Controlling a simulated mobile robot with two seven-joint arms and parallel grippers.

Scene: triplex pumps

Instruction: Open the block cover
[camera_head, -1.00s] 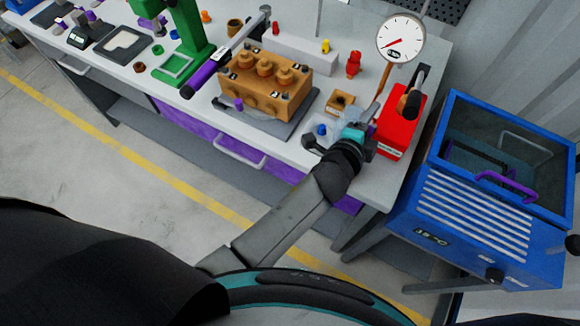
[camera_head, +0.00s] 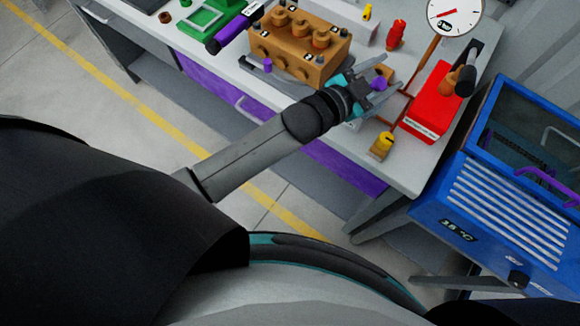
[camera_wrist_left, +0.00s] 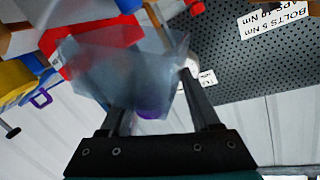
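The tan pump block (camera_head: 301,45) with three round caps on top sits on a grey plate on the bench in the head view. A purple knob (camera_head: 267,65) shows at its front. My left gripper (camera_head: 371,86) is just right of the block, over the bench. A purple piece (camera_head: 379,83) shows at its fingers. In the left wrist view the fingers (camera_wrist_left: 158,98) are spread. A see-through bluish sheet-like piece (camera_wrist_left: 118,65) shows at the fingers, with a purple part (camera_wrist_left: 153,110) between them. I cannot tell whether it is the block cover or whether they touch it. My right gripper is not in view.
A yellow-topped piece (camera_head: 381,145) stands near the front edge. The blue oven (camera_head: 490,190) is beyond the bench's right end. A purple-handled tool (camera_head: 228,32) lies left of the block.

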